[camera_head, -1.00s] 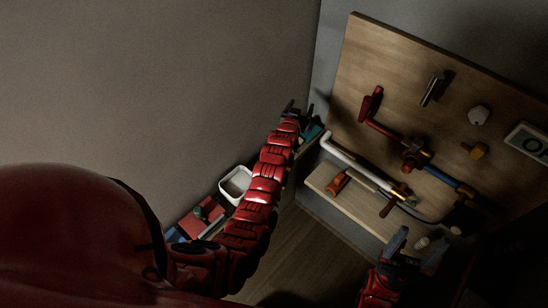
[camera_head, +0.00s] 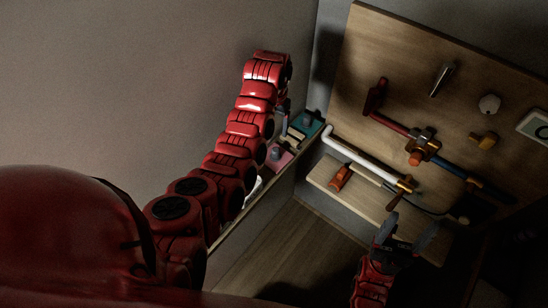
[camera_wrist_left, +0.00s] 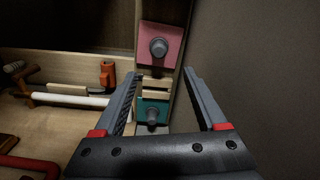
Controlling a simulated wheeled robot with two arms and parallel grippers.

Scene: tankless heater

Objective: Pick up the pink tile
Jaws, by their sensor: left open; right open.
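The pink tile (camera_head: 277,160) lies on a narrow shelf along the left wall, with a grey knob standing on it. In the left wrist view the pink tile (camera_wrist_left: 173,33) sits at the top centre, beyond the fingertips. My left gripper (camera_wrist_left: 165,75) is open and empty, its fingers apart and short of the tile. In the head view my left gripper (camera_head: 284,112) is mostly hidden by its arm, close to the shelf. My right gripper (camera_head: 399,238) is open and empty at the lower right, in front of the wooden board.
A teal tile (camera_head: 308,121) with a grey knob lies farther along the shelf, with a slotted wooden block (camera_wrist_left: 155,88) between the tiles. A white container (camera_head: 253,190) is partly hidden by my arm. A wooden board (camera_head: 430,70) carries pipes and valves. An orange-handled tool (camera_head: 340,177) rests on its ledge.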

